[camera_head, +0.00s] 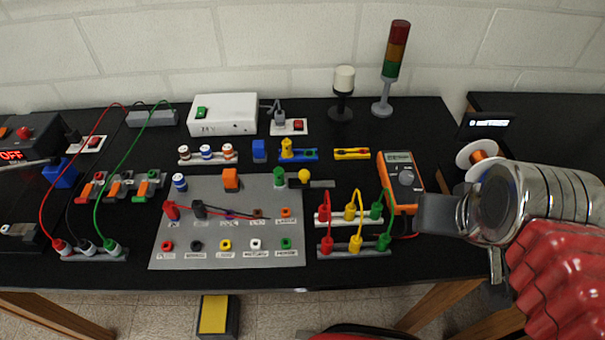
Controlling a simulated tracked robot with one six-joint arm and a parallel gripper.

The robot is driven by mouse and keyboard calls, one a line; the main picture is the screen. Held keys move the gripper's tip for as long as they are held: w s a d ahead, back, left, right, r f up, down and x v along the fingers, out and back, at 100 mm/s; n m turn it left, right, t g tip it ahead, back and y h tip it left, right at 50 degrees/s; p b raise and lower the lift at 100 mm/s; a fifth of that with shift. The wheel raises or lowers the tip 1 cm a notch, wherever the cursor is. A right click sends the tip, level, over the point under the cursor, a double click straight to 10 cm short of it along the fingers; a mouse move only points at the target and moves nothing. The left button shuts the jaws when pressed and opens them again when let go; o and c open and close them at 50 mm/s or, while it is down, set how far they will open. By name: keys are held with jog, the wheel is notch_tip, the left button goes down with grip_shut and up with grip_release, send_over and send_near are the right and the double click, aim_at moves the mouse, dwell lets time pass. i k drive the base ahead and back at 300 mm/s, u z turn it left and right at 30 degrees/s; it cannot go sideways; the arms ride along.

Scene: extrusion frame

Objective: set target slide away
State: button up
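I cannot tell for certain which part is the target slide. A short dark bar (322,184) with a round yellow knob (304,176) lies beside the upper right edge of the grey panel and looks like a slider. The knob sits left of the bar's middle. My gripper (432,214) is at the right, over the table's front right part, close to the orange multimeter and well apart from the bar. Its fingers are seen edge-on, so I cannot tell whether they are open. Nothing held shows.
The grey panel (197,258) carries coloured sockets and plugs. Red, yellow and green plug leads (350,212) stand between it and the orange multimeter (398,175). A signal tower (395,55), a white-topped lamp (343,85) and a white box (222,113) stand at the back.

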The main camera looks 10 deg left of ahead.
aim_at(304, 180)
jog(key=u, duration=0.9)
jog(key=k, duration=0.45)
jog(key=u, duration=0.65)
jog(key=i, duration=1)
jog(key=u, duration=0.05)
